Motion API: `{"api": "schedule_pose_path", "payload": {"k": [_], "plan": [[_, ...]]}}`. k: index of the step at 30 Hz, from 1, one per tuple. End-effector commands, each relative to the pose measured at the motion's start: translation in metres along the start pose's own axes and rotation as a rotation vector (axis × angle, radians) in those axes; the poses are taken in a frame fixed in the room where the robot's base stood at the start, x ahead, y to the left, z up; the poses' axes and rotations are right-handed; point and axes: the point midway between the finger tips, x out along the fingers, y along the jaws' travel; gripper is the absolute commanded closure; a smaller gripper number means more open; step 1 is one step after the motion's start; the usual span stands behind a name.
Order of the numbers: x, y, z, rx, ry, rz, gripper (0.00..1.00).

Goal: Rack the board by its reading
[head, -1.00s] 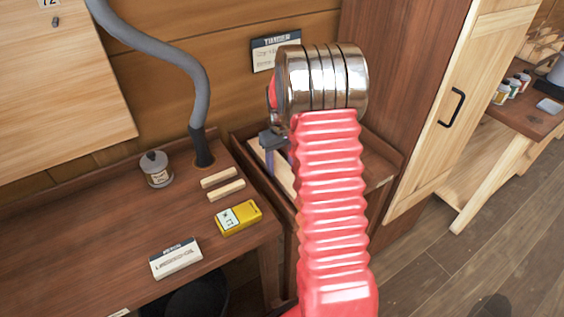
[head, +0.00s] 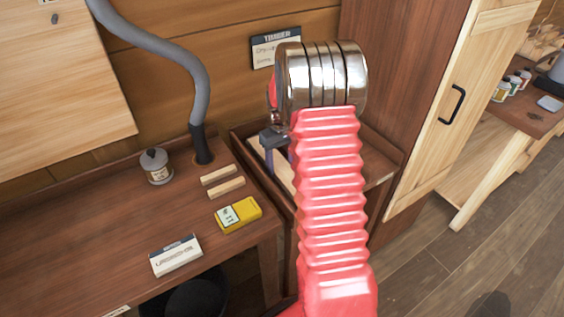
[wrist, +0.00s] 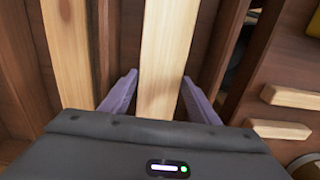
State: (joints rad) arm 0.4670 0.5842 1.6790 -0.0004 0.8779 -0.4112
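My gripper (head: 274,145) is over the wooden bin at the right end of the bench, mostly behind my red arm in the head view. In the wrist view its two purple fingers (wrist: 160,82) are apart, one on each side of a pale board (wrist: 167,50). The tips look close to the board's edges; I cannot tell whether they touch. A second pale board (wrist: 68,50) lies to the left of it. A yellow meter (head: 238,214) with a small display lies on the bench; its reading is too small to be sure of. A dark-headed card (head: 276,48) hangs on the wall.
A tall cabinet (head: 450,100) stands right of the bin (head: 395,160). Open floor lies at the lower right.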

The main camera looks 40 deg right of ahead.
Motion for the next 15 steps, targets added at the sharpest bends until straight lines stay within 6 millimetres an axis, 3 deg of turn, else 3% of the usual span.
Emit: {"api": "schedule_pose_path", "payload": {"k": [8,15], "plan": [[-0.0002,0.0001,0.0001,0.000,0.000,0.000,0.25],[-0.0003,0.0002,0.0003,0.001,-0.001,0.000,0.25]]}}
